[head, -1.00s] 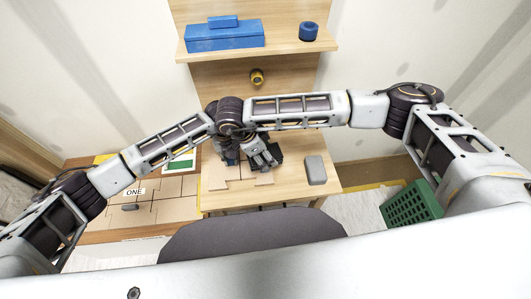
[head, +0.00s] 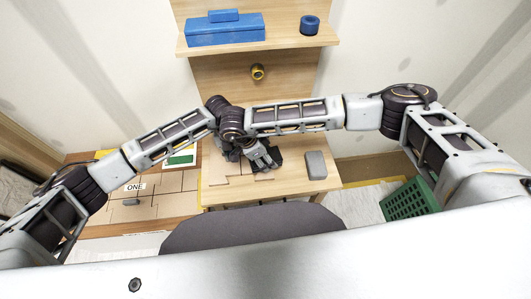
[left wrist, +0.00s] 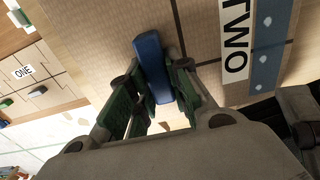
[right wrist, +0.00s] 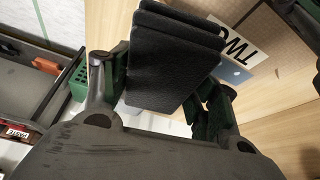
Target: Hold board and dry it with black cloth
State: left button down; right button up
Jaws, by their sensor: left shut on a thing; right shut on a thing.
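The tan board (left wrist: 95,25), marked with a grid and the label TWO (left wrist: 236,40), lies flat on the wooden table; part of it shows in the head view (head: 218,182). My left gripper (left wrist: 153,88) is shut on a blue handle-like piece (left wrist: 150,55) over the board; I cannot tell whether the piece is fixed to it. My right gripper (right wrist: 165,90) is shut on the black cloth (right wrist: 172,60), which hangs as a thick folded pad close to the TWO label. In the head view my arms hide much of both grippers, which are close together.
A grey block (head: 316,165) lies on the table to the right. A lower surface at left carries tiles labelled ONE (head: 135,187). A green basket (head: 408,201) stands at right. A shelf with blue boxes (head: 225,32) and a blue roll (head: 309,25) is behind.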

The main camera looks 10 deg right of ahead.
jog(key=shift+f, duration=0.8)
